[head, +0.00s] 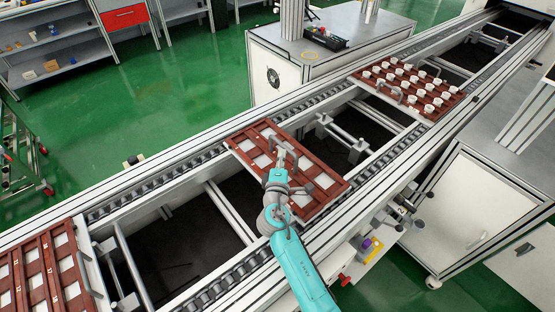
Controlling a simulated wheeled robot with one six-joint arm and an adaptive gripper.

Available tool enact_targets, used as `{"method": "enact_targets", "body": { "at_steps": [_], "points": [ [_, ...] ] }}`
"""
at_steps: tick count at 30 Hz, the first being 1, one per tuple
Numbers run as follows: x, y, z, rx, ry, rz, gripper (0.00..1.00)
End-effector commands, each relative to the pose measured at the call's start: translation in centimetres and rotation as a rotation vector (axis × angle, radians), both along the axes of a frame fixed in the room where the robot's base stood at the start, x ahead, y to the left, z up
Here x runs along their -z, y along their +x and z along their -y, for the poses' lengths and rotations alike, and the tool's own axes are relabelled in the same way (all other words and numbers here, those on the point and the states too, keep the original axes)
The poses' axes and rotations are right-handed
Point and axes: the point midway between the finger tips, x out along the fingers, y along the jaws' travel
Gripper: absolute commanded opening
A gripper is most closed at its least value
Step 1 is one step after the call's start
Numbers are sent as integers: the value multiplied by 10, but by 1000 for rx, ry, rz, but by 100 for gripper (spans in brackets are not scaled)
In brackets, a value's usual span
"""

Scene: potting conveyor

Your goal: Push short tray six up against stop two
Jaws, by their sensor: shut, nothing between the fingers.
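A short red-brown tray (242,149) with pale square pockets lies across the conveyor in the middle of the head view. No number on it can be read, so I cannot tell if it is tray six. My gripper (281,154) is shut and empty over this tray; I cannot tell if it touches it. My wrist and arm hide part of the tray. A metal stop-like crosspiece (345,136) spans the conveyor to the right of the tray, with a gap between them. Its number is not visible.
A second tray (360,72) holding several white cups lies farther up the conveyor. A third tray (8,290) with pale pockets is at the lower left. Open gaps with crossbars lie between the trays. The conveyor's side rails (150,172) flank them.

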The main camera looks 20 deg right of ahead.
Motion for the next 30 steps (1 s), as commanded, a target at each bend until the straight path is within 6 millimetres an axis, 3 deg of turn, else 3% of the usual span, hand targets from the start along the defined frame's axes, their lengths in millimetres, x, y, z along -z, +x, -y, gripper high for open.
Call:
{"method": "enact_targets", "body": {
  "at_steps": [21,24,30],
  "points": [
    [0,54,172,6,2,0,0],
    [0,58,184,6,3,-1,0],
    [1,59,188,5,2,-2,0]
  ]
}}
